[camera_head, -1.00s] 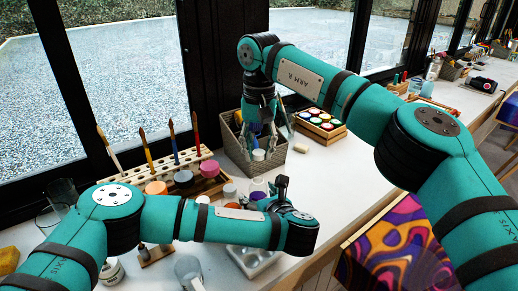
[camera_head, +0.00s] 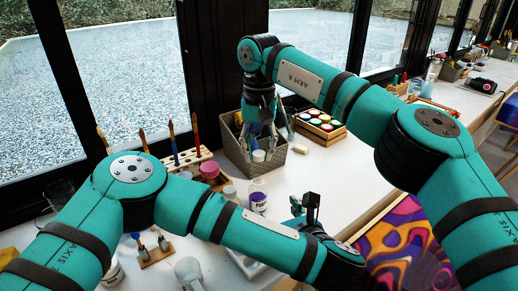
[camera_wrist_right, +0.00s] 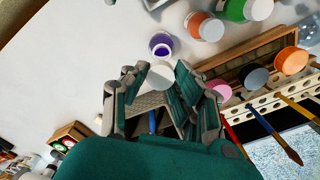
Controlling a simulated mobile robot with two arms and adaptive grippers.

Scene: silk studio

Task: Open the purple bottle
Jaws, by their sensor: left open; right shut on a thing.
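The purple bottle (camera_head: 258,199) stands upright on the white table, clear with a purple label. In the right wrist view its open mouth (camera_wrist_right: 160,45) shows purple inside, with no lid on it. My right gripper (camera_head: 259,148) is above and behind the bottle, pointing down. It is shut on a white lid (camera_head: 258,156), which also shows between the fingers in the right wrist view (camera_wrist_right: 160,74). The lid is apart from the bottle. My left gripper (camera_head: 305,208) is open and empty to the right of the bottle, clear of it.
A grey basket (camera_head: 239,155) stands close behind my right gripper. A wooden box of paint pots (camera_head: 319,127) is to its right. A brush rack (camera_head: 190,160) and paint jars are at left, partly behind my left arm. The table right of the basket is mostly clear.

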